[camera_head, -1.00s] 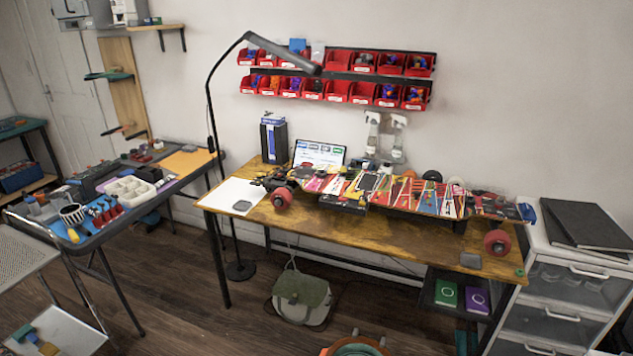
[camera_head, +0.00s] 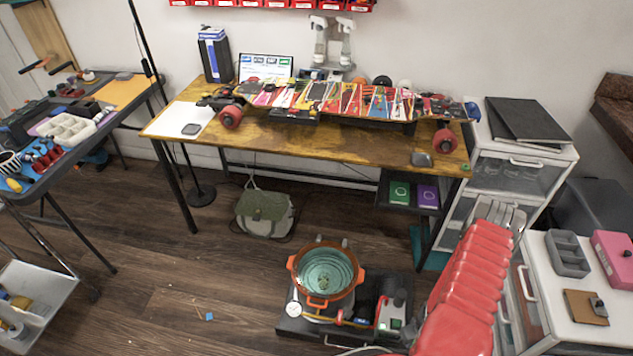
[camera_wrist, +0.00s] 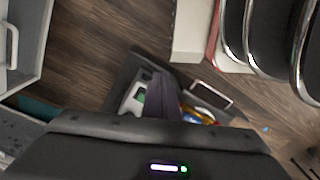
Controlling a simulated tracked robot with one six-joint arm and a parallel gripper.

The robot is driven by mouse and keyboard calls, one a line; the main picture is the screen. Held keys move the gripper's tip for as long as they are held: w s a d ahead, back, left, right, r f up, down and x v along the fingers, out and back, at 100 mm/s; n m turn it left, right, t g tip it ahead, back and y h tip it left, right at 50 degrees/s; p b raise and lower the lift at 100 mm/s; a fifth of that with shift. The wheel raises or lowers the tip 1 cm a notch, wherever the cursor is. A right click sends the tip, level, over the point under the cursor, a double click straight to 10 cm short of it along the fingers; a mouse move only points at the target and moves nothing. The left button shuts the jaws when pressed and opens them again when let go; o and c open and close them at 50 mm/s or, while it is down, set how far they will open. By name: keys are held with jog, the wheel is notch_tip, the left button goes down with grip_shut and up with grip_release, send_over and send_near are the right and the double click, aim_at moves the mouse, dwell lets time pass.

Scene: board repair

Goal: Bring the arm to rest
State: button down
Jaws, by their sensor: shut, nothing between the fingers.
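My gripper (camera_wrist: 161,92) shows in the wrist view as dark fingers closed together above its dark body. It is empty and points down toward the floor. A dark tray on the floor with a green and white item lies behind the fingers. I cannot make out the arm for sure in the head view.
A workbench (camera_head: 290,138) carries a colourful skateboard (camera_head: 350,98). An orange pot (camera_head: 326,272) stands on a dark floor platform. What looks like a stack of red seats (camera_head: 470,280) stands at right, before a white cabinet. Open floor (camera_head: 180,260) lies left of the pot.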

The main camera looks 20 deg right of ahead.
jog(key=w+a+r+m+g, duration=0.1)
jog(key=w+a+r, duration=0.15)
jog(key=r, duration=0.95)
jog(key=w+a+r+m, duration=0.1)
jog(key=w+r, duration=0.2)
jog(key=r, duration=1)
jog(key=w+a+r+m+g, duration=0.1)
jog(key=w+a+r, duration=0.1)
jog(key=r, duration=1)
jog(key=s+a+r+n+t, duration=0.1)
jog(key=a+r+t, duration=0.1)
jog(key=a+r, duration=0.6)
jog(key=s+a+r+n+t, duration=0.1)
jog(key=a+r+t, duration=0.1)
jog(key=a+r, duration=0.6)
jog(key=s+a+r+n+t, duration=0.2)
jog(key=a+r, duration=0.5)
jog(key=r, duration=1.1)
jog(key=shift+a+r+t, duration=0.15)
jog(key=shift+a+t, duration=0.25)
jog(key=shift+t, duration=0.2)
